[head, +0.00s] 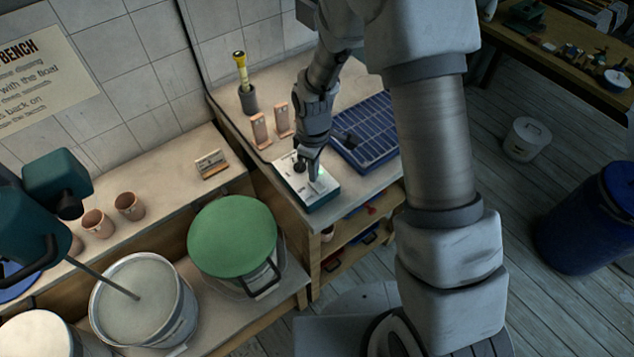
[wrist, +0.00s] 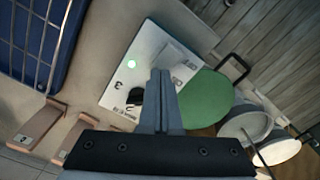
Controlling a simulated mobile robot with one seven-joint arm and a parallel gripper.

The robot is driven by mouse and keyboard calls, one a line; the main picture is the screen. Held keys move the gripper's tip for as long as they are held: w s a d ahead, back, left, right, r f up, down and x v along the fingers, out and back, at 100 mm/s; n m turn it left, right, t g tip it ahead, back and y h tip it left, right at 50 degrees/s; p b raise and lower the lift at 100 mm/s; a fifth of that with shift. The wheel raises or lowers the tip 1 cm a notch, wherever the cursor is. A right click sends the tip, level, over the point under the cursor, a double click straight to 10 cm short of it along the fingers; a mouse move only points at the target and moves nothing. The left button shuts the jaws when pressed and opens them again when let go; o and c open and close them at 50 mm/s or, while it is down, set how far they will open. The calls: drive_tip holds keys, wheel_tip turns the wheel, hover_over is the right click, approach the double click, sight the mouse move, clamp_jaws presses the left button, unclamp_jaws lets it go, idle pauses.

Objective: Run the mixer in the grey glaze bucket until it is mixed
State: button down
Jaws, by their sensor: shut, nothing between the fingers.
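A teal mixer (head: 40,205) stands at the left in the head view. Its thin shaft (head: 105,278) reaches down into the grey glaze in an open bucket (head: 183,318). The bucket also shows in the wrist view (wrist: 246,125). A control box (head: 310,202) with a pale top sits on the bench; in the wrist view its top (wrist: 122,84) carries a lit green light (wrist: 131,64), a black knob (wrist: 136,97) and a pale raised part (wrist: 176,55). My gripper (head: 315,176) is shut and empty, pointing down over the box. I cannot tell whether it touches it.
A green-lidded bucket (head: 232,235) stands between the glaze bucket and the box. A blue gridded tray (head: 368,135) lies right behind the box. Two clay-coloured stands (head: 271,126) and a dark holder with a yellow tool (head: 243,85) are behind. Clay cups (head: 98,222) line the left shelf.

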drive_tip(key=shift+r+p, duration=1.65)
drive_tip(key=shift+r, duration=1.3)
drive_tip(key=s+d+r+m+t+b, duration=0.1)
drive_tip(key=s+d+r+m, duration=0.25)
drive_tip(key=r, duration=0.55)
drive_tip(key=s+d+r+m+t+b, duration=0.1)
drive_tip(key=s+d+r+m+t, duration=0.2)
drive_tip(key=r, duration=0.6)
drive_tip(key=s+d+r+m, duration=0.3)
drive_tip(key=s, duration=0.3)
drive_tip(key=s+d+r+m+t+b, duration=0.1)
drive_tip(key=s+d+r+m, duration=0.2)
drive_tip(key=s, duration=0.3)
drive_tip(key=shift+r+t, duration=0.3)
drive_tip(key=shift+r, duration=0.45)
